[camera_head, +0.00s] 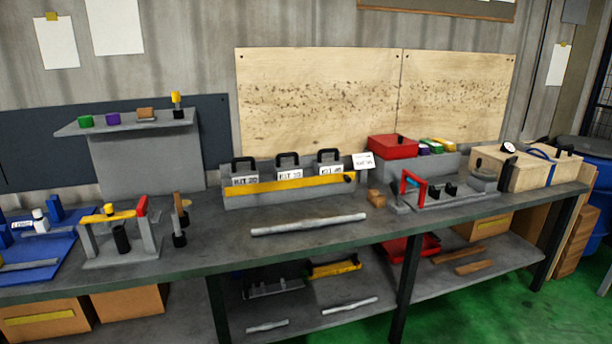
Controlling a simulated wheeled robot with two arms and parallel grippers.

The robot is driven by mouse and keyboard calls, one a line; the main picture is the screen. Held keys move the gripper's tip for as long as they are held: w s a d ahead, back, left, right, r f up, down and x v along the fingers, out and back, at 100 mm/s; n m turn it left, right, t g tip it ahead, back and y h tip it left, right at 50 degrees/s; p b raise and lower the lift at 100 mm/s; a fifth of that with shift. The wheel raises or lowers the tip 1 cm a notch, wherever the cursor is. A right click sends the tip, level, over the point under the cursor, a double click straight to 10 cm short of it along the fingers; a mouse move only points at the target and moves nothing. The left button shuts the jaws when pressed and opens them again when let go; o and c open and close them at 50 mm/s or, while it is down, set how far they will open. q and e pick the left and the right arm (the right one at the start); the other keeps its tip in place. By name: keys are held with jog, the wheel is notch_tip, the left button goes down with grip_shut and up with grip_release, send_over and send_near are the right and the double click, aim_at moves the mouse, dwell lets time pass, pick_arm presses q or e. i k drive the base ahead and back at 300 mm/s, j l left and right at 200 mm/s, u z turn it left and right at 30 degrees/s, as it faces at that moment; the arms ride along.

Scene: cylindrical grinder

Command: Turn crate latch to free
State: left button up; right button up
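A grey crate (275,199) stands on the workbench near the middle of the view. It holds three grey kit boxes with black handles and white labels, one of them the left kit box (245,168). A yellow bar (290,184) runs across the front of the boxes. A small dark piece, perhaps the latch (349,178), sits at the bar's right end; its exact turn is too small to tell. A white label card (363,161) stands at the crate's right end. Neither of my grippers is in view.
A grey bar (308,225) lies in front of the crate. A fixture with a red handle (413,184) and a wooden box (535,168) stand to the right. A clamp-like stand (120,235) and blue mat (40,262) are left. A shelf (130,122) juts out behind.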

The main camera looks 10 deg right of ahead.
aim_at(514, 159)
jog(key=i+z, duration=0.45)
jog(key=i+j+z, duration=0.2)
jog(key=i+z, duration=0.3)
jog(key=i, duration=0.2)
jog(key=i+l+z, duration=0.1)
jog(key=i+z, duration=0.3)
jog(key=i+j+z, duration=0.1)
jog(key=i+z, duration=0.35)
jog(key=i, duration=0.2)
jog(key=i+l+u, duration=0.1)
jog(key=i+l, duration=0.2)
jog(key=i, duration=0.15)
jog(key=i+l+u, duration=0.1)
jog(key=i+l, duration=0.2)
jog(key=i, duration=0.15)
